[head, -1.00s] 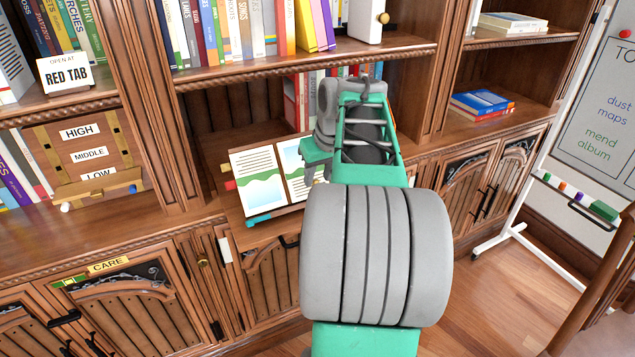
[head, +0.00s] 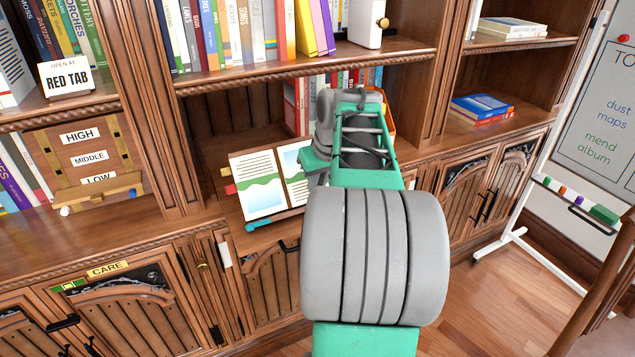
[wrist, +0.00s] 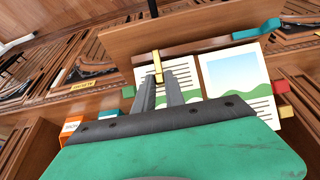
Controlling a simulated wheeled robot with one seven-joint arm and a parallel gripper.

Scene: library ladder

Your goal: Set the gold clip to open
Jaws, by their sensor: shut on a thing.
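An open book with text and a landscape picture leans on a wooden stand; its page (head: 258,188) shows in the head view, left of my arm. In the wrist view, the book's picture page (wrist: 232,78) is at right and the stand's ledge (wrist: 190,28) runs across the top. The gold clip (wrist: 157,62) is a narrow upright bar at the ledge, over a page. My gripper (wrist: 160,80) is shut on the gold clip, its two grey fingers close around the clip's lower end. In the head view, my arm hides the fingers and clip.
Colored tabs (wrist: 281,86) stick out from the book's edges. A teal piece (head: 260,224) lies at the stand's lower left. Bookshelves surround the niche, with an upper shelf (head: 300,66) above my arm. Open floor (head: 480,305) is at lower right, beside a whiteboard (head: 600,130).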

